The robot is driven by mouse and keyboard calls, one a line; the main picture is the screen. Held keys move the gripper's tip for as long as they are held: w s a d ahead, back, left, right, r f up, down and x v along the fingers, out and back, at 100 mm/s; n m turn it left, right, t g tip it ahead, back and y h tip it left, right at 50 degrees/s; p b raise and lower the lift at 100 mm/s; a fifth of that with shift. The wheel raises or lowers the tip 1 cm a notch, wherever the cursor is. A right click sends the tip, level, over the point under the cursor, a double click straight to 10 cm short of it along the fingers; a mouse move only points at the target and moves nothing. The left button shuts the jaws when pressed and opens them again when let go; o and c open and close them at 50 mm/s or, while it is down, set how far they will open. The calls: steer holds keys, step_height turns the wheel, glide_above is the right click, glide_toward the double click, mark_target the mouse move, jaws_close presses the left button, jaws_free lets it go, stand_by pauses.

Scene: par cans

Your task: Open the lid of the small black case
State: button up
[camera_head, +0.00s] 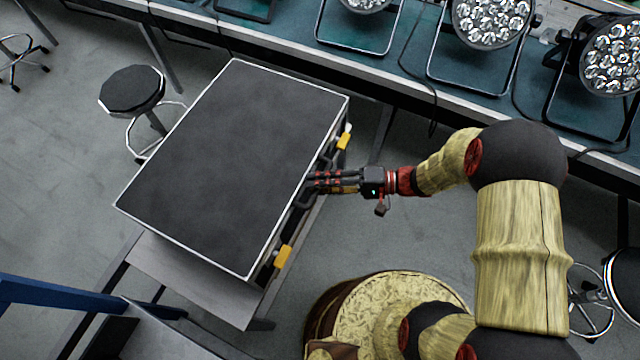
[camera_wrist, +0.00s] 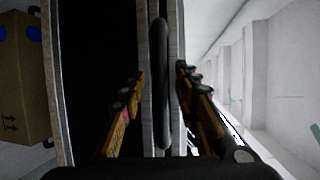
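The black case (camera_head: 230,160) with pale metal edges lies flat on a small table. Its lid looks down, with the broad dark top facing up. Two yellow latches (camera_head: 343,138) show on its right side, the other one nearer (camera_head: 283,257). My gripper (camera_head: 312,182) reaches that side from the right, between the latches. In the wrist view my gripper (camera_wrist: 161,75) has its fingers apart, one on each side of a dark handle-like bar (camera_wrist: 161,120). Small gaps show between bar and fingers. In the head view the fingers hide part of that side.
The small table (camera_head: 190,275) shows below the case. A long teal-topped bench (camera_head: 290,40) with several par lights (camera_head: 490,20) runs along the back. A stool (camera_head: 132,90) stands left of the case. A cardboard box (camera_wrist: 22,80) shows at left in the wrist view.

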steer(key=c, duration=0.3)
steer(key=c, duration=0.4)
jaws_close()
